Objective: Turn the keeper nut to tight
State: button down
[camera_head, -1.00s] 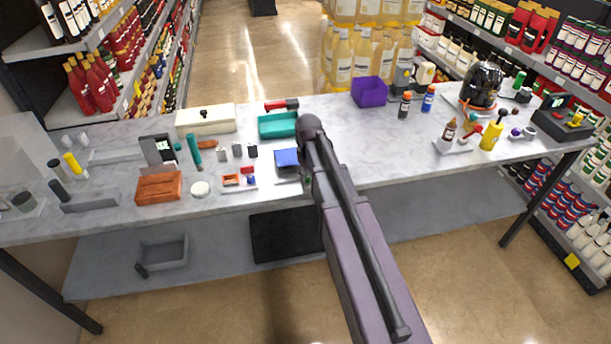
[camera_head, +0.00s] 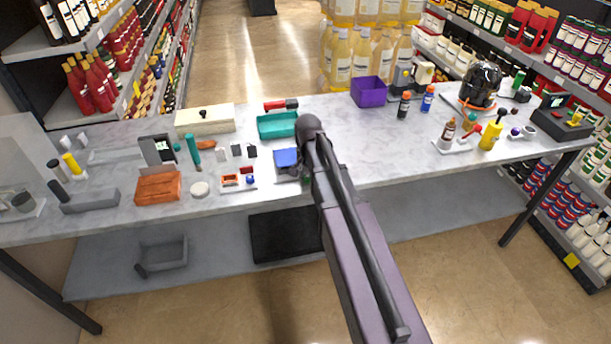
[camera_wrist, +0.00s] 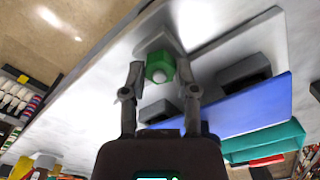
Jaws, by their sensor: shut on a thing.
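The keeper nut appears to be the green faceted piece (camera_wrist: 159,67) with a pale round centre in the wrist view. In the head view my arm's dark elbow and forearm hide most of the gripper and the nut. I cannot read any tight or loose mark.
A teal tray (camera_head: 278,125) stands behind the blue unit.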

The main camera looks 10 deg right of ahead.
jog(key=shift+s+m, duration=0.2)
jog(key=shift+m, duration=0.9)
jog(key=shift+c, duration=1.9)
grip_release()
jog(key=shift+w, duration=0.1)
jog(key=shift+r, duration=0.1)
